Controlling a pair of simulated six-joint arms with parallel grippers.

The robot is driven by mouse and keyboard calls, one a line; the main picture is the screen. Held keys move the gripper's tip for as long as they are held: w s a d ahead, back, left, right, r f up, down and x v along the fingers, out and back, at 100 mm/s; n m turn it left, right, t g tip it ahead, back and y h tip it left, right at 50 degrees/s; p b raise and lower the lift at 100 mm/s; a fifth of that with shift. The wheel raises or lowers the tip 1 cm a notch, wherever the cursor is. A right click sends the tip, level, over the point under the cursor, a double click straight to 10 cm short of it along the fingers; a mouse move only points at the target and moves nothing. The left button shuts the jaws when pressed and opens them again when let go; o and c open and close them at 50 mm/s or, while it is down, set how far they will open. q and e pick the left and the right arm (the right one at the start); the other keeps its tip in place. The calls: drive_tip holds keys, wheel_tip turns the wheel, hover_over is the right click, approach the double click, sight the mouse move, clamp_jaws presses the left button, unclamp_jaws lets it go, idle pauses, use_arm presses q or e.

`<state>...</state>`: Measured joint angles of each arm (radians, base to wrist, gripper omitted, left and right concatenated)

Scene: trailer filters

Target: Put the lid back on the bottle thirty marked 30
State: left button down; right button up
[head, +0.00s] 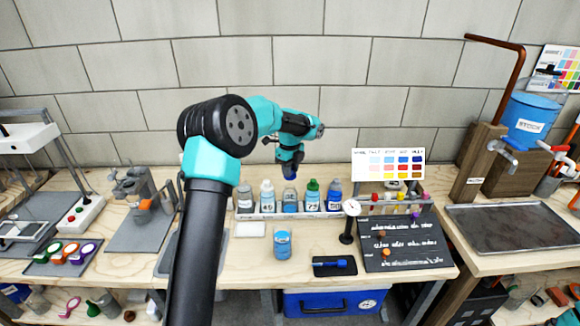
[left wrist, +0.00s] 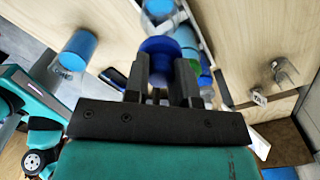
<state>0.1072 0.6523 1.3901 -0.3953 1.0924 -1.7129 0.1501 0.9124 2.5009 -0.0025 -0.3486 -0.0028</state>
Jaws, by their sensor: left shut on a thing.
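My left gripper (head: 291,176) points down above the middle of the bottle row. It is shut on a dark blue lid (left wrist: 160,46), which shows between the fingers in the left wrist view. Below it in the head view stands an uncapped-looking bottle (head: 290,201) with blue contents; its label is too small to read surely. Beside it stand a white-capped bottle (head: 267,197), a green-capped bottle (head: 312,197), a blue-capped bottle (head: 334,196) and a grey bottle (head: 245,199). My right gripper is out of view.
The row stands in a low white rack (head: 262,216). A black tray (head: 334,267) with a blue item lies in front. Bare wood surrounds the front bottle.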

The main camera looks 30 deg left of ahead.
sight(290, 187)
use_arm(q)
drive_tip(key=shift+f, duration=2.3)
drive_tip(key=shift+f, duration=0.2)
idle(0.4)
drive_tip(key=shift+c, duration=1.9)
unclamp_jaws()
drive_tip(key=shift+r, duration=0.1)
drive_tip(key=shift+r, duration=3.45)
drive_tip(key=shift+c, duration=0.3)
clamp_jaws()
